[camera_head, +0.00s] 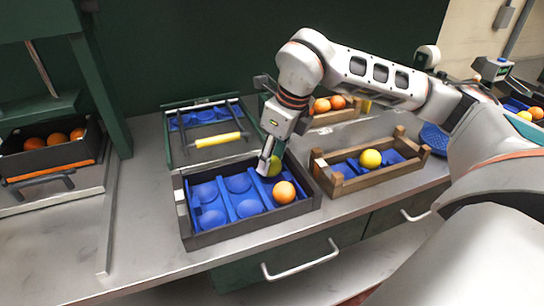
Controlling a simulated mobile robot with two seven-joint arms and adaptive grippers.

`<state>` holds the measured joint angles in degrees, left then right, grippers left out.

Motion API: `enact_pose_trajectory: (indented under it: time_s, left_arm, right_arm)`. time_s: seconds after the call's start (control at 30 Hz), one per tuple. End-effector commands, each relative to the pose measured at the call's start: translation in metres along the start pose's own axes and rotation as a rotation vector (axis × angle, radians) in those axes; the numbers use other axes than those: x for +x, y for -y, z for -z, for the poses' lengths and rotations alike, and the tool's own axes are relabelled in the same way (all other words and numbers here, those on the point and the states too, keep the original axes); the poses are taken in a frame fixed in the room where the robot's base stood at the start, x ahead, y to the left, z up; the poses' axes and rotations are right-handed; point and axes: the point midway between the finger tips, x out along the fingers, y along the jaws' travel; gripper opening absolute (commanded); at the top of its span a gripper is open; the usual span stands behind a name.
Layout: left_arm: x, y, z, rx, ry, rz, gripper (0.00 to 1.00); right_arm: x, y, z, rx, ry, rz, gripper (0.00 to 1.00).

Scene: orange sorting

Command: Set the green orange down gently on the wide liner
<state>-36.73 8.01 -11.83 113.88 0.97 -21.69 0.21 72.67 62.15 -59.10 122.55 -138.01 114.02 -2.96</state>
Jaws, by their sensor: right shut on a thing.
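The green orange (274,166) is partly hidden by my right gripper (267,172), which is shut on it. The gripper points down at the back of a dark crate (262,230). A wide blue liner (249,207) with round cups lies in this crate. An orange fruit (284,192) sits in its right part, just in front of the gripper. The green orange is over or in the liner's back right part; I cannot tell whether it touches the liner. Several cups to the left are empty. My left gripper is not in view.
A wooden crate (375,184) with a blue liner and a yellow fruit (370,158) stands to the right. Behind the dark crate is a green-framed rack with a yellow handle (217,140). Another crate with oranges (328,104) stands behind.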

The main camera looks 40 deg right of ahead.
Motion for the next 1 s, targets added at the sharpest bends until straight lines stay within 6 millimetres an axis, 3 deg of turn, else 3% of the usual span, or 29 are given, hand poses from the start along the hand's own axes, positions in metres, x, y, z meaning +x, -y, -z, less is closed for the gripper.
enact_pose_trajectory:
  time_s: [1.0]
  left_arm:
    - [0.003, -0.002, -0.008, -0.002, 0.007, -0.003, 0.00]
  right_arm:
    - [0.011, 0.000, 0.003, 0.000, 0.000, 0.000, 0.15]
